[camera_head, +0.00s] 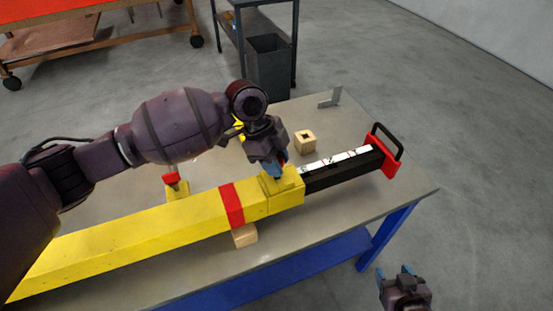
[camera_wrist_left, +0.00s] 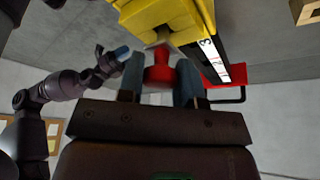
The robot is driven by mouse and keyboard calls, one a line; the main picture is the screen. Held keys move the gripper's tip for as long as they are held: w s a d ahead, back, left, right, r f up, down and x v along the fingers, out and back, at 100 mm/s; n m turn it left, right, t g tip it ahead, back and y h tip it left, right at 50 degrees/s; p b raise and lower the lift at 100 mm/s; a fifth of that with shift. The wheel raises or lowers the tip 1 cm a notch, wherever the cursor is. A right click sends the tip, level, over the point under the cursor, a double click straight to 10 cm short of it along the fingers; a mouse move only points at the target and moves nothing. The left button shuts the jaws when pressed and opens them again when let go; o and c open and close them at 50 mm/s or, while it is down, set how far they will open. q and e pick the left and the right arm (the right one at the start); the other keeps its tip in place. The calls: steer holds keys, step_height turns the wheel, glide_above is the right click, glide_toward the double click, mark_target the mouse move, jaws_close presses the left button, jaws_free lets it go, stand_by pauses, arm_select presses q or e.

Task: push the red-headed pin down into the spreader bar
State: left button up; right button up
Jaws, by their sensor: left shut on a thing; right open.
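The spreader bar is a long yellow beam (camera_head: 150,233) with a red band and a black inner bar (camera_head: 342,173) sliding out of its right end. My left gripper (camera_head: 277,168) is over the yellow collar (camera_head: 285,185) at that end. In the left wrist view, my left gripper (camera_wrist_left: 159,75) is shut on the red-headed pin (camera_wrist_left: 158,68), with a finger on each side of the red head. The pin's far end points at the yellow collar (camera_wrist_left: 180,18); how deep it sits cannot be told. My right gripper (camera_head: 394,272) is open and empty, off the table's front right edge.
A second red-topped piece (camera_head: 172,180) stands on a yellow part behind the beam. A wooden block with a hole (camera_head: 305,141) and a metal angle bracket (camera_head: 331,98) are behind the bar. A wooden support (camera_head: 244,236) is under the beam. The red end plate (camera_head: 390,166) has a black handle.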

arm_select(q)
steer(key=shift+f+b, duration=0.35)
steer(key=shift+f, duration=0.55)
stand_by(0.4)
steer(key=o, duration=1)
steer(key=v, duration=1)
steer(key=shift+a+r, duration=0.15)
steer(key=shift+r, duration=0.25)
